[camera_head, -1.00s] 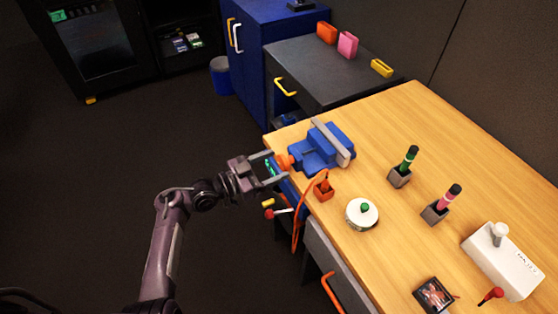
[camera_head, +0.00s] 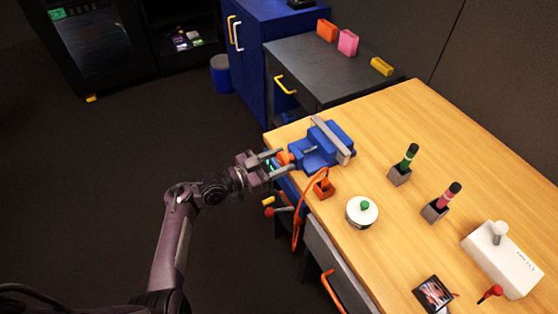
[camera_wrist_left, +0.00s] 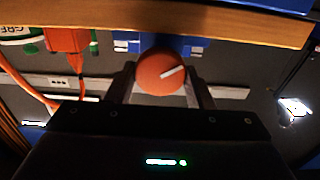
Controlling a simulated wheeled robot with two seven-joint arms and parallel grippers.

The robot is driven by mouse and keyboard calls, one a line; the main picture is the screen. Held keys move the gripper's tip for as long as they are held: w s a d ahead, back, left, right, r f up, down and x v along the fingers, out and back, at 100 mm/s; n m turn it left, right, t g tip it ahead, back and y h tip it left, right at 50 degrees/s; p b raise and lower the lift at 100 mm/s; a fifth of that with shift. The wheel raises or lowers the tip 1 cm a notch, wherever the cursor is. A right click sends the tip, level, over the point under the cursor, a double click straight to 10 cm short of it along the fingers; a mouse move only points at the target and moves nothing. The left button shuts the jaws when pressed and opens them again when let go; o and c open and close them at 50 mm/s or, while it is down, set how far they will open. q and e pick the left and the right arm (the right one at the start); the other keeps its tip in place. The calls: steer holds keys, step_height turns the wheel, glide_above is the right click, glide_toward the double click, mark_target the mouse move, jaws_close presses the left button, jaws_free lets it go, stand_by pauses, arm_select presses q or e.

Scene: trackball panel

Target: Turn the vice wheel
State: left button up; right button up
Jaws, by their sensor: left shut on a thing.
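The blue vice (camera_head: 322,147) with a grey jaw plate stands on the near left corner of the wooden table. Its orange wheel (camera_head: 284,158) sticks out past the table edge toward my arm. In the left wrist view the wheel (camera_wrist_left: 161,73) is a round orange knob with a white slanted mark. My left gripper (camera_head: 279,163) is at the wheel, with one finger on each side, shut on it. In the left wrist view the fingers (camera_wrist_left: 161,88) flank the knob. My right gripper is not in view.
An orange plug with a cable (camera_head: 323,188) stands close to the vice. A round white device with a green button (camera_head: 362,211), two pen holders and a white box (camera_head: 502,259) are on the table (camera_head: 440,140). Open floor lies left.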

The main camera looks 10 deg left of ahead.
arm_select(q)
steer(key=shift+f, duration=0.1)
steer(key=m+b, duration=0.2)
steer(key=m, duration=0.1)
steer(key=shift+s+f+b, duration=0.1)
steer(key=shift+f+b, duration=0.05)
steer(key=shift+b, duration=0.25)
steer(key=shift+d+m+b, duration=0.1)
steer(key=shift+m+b, duration=1.3)
steer(key=shift+m, duration=0.6)
steer(key=o, duration=1)
steer(key=shift+r, duration=0.2)
steer(key=shift+b+v, duration=0.4)
steer(key=shift+v, duration=3.55)
